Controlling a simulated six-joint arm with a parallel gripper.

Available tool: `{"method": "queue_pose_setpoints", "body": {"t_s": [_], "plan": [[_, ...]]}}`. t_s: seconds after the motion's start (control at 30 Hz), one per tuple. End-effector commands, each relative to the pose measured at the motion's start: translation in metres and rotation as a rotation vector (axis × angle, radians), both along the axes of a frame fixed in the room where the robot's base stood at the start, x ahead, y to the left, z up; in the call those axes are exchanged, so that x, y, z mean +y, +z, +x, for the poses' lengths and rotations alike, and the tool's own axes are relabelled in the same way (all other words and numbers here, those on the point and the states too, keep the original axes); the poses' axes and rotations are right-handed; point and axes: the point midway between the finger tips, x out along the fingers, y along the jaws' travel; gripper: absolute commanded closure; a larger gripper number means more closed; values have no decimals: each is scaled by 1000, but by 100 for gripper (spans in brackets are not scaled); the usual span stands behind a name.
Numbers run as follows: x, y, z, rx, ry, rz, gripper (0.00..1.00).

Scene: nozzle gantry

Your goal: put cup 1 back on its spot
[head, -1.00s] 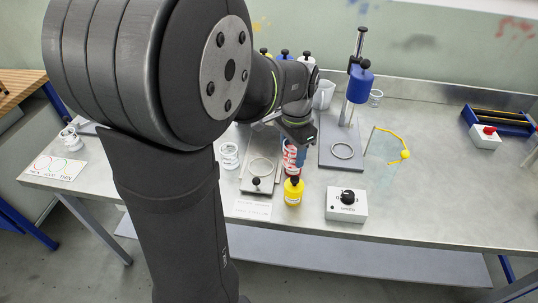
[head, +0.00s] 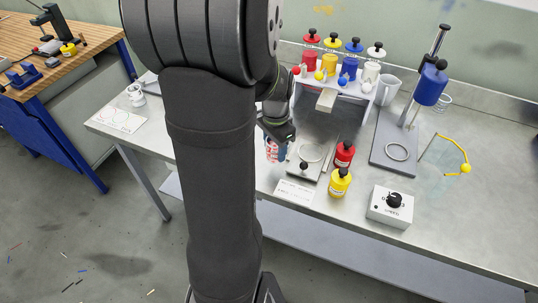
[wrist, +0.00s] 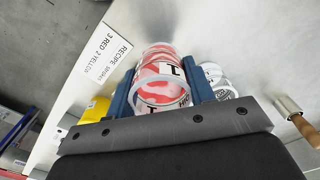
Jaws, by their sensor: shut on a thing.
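Cup 1 (wrist: 162,80) is white with red patches and a "1" on its side. My gripper (wrist: 160,92) is shut on it, with a blue finger on each side. In the head view the cup (head: 271,150) shows just right of my arm, under my gripper (head: 277,136), left of the plate with a ring. I cannot tell whether it touches the table. White cups (wrist: 218,82) stand right of the gripper in the wrist view. A white cup (head: 136,96) stands at the table's left end. No marked spot for cup 1 is clearly visible.
A red bottle (head: 344,153) and a yellow bottle (head: 339,184) stand right of the ring plate (head: 306,163). A recipe card (head: 294,192) lies in front. A card with circles (head: 119,120) lies at left. The dispensing stand (head: 395,150) and dial box (head: 390,205) are at right.

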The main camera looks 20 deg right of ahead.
Motion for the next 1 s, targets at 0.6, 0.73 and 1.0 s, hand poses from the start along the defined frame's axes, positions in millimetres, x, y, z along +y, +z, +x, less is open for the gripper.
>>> {"method": "queue_pose_setpoints", "body": {"t_s": [0.6, 0.73, 1.0], "plan": [[10, -53, 19, -3, -1, 0, 81], [10, -52, 19, -3, -1, -1, 81], [10, -55, 19, -3, 0, 0, 38]]}}
